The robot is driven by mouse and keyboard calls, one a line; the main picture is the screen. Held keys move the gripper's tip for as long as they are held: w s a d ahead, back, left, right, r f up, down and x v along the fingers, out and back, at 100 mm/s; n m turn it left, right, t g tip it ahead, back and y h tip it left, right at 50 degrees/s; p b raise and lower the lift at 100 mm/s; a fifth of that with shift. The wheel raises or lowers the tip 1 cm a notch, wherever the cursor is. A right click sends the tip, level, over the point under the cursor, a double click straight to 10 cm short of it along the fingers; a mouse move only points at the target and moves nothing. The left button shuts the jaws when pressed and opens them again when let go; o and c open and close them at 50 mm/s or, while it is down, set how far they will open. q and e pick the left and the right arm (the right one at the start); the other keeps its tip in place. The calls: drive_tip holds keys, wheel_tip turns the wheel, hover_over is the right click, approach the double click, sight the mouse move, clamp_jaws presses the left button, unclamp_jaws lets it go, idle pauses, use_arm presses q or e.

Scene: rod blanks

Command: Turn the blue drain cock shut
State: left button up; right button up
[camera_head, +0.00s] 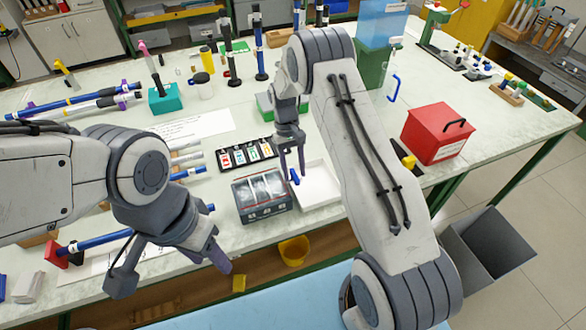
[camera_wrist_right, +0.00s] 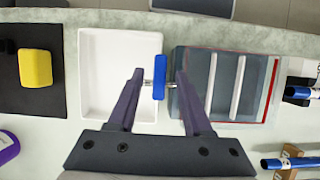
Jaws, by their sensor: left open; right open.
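The blue drain cock (camera_head: 295,177) is on the side of a grey compartmented tank (camera_head: 264,211), over a white tray (camera_head: 320,188). In the right wrist view, its blue handle (camera_wrist_right: 159,77) lies crosswise to a short metal stem from the tank's wall (camera_wrist_right: 178,90). My right gripper (camera_head: 292,173) points down at the cock. Its two fingers (camera_wrist_right: 160,85) are open, one on each side of the handle, with a gap visible on both sides. My left gripper (camera_head: 221,263) hangs at the table's front edge, away from the tank, open and empty.
A row of labelled cards or packets (camera_head: 247,153) lies behind the tank. A red box (camera_head: 438,133) stands to the right. A yellow bucket (camera_head: 293,251) is below the table's front edge. Blue rods (camera_head: 100,241) lie at the left.

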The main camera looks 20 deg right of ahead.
drive_tip(key=b+v, duration=0.2)
drive_tip(key=v, duration=0.8)
drive_tip(key=shift+r+b, duration=0.2)
drive_tip(key=shift+b, duration=0.1)
drive_tip(key=shift+w, duration=0.15)
drive_tip(key=s+a+r+n+t, duration=0.2)
drive_tip(key=s+a+r+n, duration=0.2)
drive_tip(key=s+a+r, duration=0.7)
drive_tip(key=s+a+f+n+t, duration=0.1)
drive_tip(key=s, duration=1)
drive_tip(key=s+a+f+n+t+y, duration=0.1)
drive_tip(key=s+a+n, duration=0.1)
drive_tip(key=s, duration=0.9)
drive_tip(key=shift+a, duration=0.2)
